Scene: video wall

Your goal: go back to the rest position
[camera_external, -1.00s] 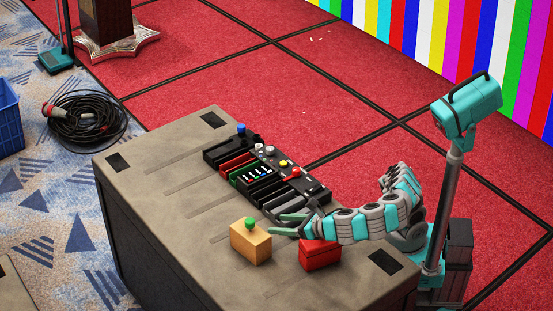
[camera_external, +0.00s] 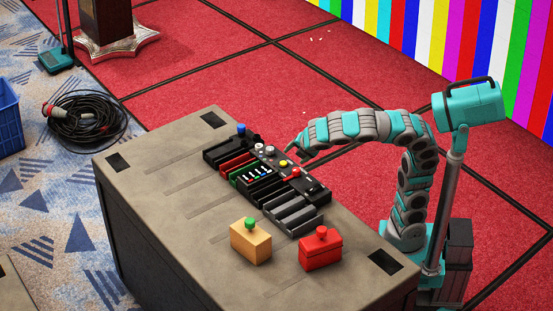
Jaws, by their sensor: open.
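My arm arches up from its base at the right of the table and reaches left. My gripper (camera_external: 292,150) is at the arm's left end, raised near the far edge of the table, behind the row of modules as seen here. It is open and seems to hold nothing, though the fingers are small in this view. A red box with a red knob (camera_external: 320,252) and a tan box with a green knob (camera_external: 250,245) stand upright on the table, well apart from the gripper.
The table (camera_external: 190,215) carries a row of dark modules with knobs and sliders (camera_external: 262,172). Its left part is bare. A coiled black cable (camera_external: 85,122) and a blue crate (camera_external: 8,115) are on the floor at the left. A striped video wall (camera_external: 450,40) stands behind.

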